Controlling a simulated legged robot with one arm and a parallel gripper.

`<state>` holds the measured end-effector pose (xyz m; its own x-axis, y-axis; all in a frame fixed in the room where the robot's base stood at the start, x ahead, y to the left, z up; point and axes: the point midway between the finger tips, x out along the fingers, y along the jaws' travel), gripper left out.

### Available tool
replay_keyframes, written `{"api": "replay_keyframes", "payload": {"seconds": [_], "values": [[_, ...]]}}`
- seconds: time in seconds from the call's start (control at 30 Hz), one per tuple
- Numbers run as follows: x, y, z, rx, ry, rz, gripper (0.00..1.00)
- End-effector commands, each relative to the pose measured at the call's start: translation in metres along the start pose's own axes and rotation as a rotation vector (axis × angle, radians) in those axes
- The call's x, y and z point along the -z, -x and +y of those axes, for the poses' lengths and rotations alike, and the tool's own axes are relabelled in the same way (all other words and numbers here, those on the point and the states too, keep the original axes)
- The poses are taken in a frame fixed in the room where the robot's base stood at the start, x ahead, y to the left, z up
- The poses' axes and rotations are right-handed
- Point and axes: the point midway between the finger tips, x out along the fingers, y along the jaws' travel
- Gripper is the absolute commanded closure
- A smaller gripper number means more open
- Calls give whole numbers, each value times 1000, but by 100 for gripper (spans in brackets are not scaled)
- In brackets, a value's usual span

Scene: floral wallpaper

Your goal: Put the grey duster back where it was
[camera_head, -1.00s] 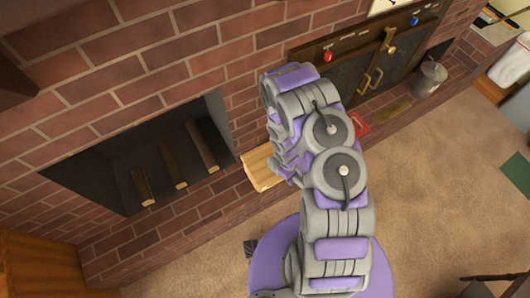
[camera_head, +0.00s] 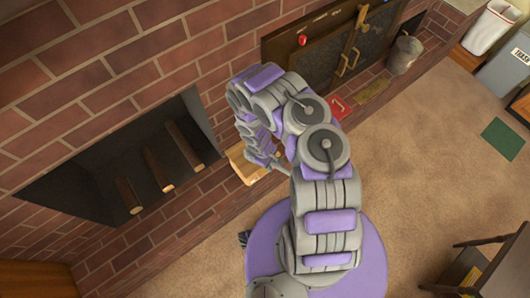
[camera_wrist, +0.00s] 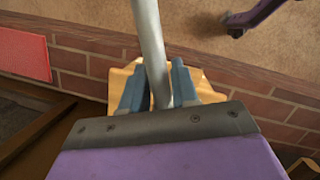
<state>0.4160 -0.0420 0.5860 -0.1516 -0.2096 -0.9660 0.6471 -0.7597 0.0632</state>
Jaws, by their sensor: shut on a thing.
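In the wrist view, my gripper (camera_wrist: 159,88) has its two blue-grey fingers shut on a smooth grey rod (camera_wrist: 148,30), which I take to be the grey duster's handle. The rod runs up and out of the top of the picture, so its far end is out of view. A pale wooden piece (camera_wrist: 118,82) lies below and behind the fingers. In the head view my arm hides the gripper, and the duster cannot be made out clearly.
A dark fireplace opening with several logs (camera_head: 158,190) is at the left. A dark panel with brass handles (camera_head: 335,50), a red item (camera_head: 339,107) and a metal bucket (camera_head: 404,54) line the wall. A dark wooden table (camera_head: 490,270) is at lower right. Carpet at right is mostly clear.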

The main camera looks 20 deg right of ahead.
Motion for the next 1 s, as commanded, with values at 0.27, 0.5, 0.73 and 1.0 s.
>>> {"api": "replay_keyframes", "payload": {"seconds": [0.27,0.5,0.73,1.0], "values": [[37,1,35,1,0,1,100],[49,3,47,0,1,1,100],[57,-15,49,2,2,-1,100],[61,-31,48,1,2,0,100]]}}
